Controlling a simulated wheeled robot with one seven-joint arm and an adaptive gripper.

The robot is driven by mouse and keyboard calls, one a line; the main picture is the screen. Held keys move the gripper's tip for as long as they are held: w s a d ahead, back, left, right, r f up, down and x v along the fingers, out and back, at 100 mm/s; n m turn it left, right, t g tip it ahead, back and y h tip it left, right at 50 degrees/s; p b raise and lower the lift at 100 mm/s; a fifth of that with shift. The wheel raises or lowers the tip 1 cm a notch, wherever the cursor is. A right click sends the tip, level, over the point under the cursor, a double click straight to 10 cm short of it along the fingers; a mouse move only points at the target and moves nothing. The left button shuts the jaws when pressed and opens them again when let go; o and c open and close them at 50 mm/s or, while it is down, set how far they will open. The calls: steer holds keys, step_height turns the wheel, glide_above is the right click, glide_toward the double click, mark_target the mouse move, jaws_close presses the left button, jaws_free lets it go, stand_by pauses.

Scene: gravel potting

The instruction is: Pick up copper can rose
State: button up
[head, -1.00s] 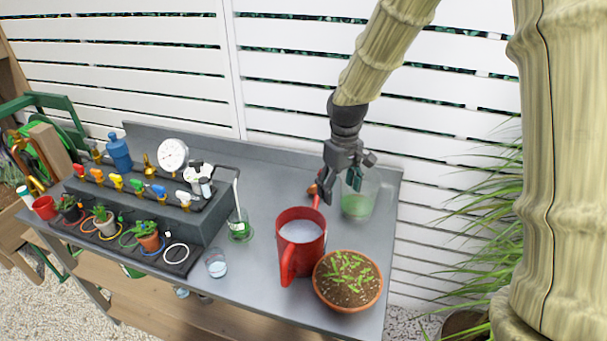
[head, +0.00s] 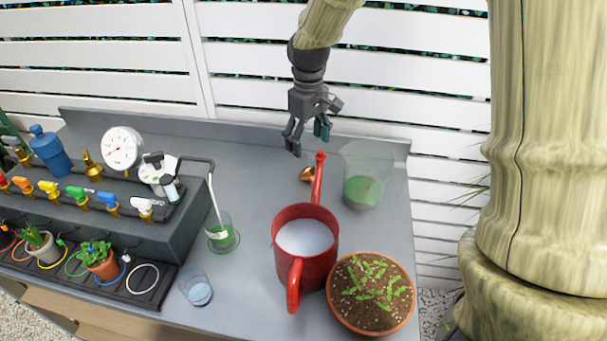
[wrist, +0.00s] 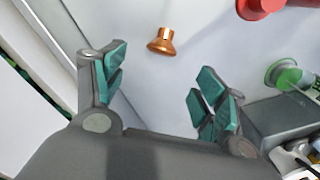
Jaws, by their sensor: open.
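The copper can rose (head: 306,175) lies on the grey bench top, just left of the red watering can's spout. In the wrist view the copper rose (wrist: 162,42) shows whole, a small flared piece beyond the gap between my fingers. My gripper (head: 308,146) is open and empty above the bench, over and behind the rose. Its teal-padded fingers stand apart in the wrist view (wrist: 160,92). The red watering can (head: 306,255), full of pale liquid, stands in front of the rose. Its spout tip (wrist: 262,6) shows at the top of the wrist view.
A clear beaker of green liquid (head: 362,185) stands right of the spout. A terracotta seedling pot (head: 371,295), a small glass (head: 196,289) and a green-bottomed cylinder (head: 222,235) are nearby. The valve rack (head: 170,225) fills the left. Bench left of the rose is clear.

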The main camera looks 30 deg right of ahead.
mark_target(307, 171)
steer(key=shift+a+f+p, duration=0.1)
steer(key=shift+f+p, duration=0.25)
steer(key=shift+f, duration=5.05)
steer(key=c, duration=1.2)
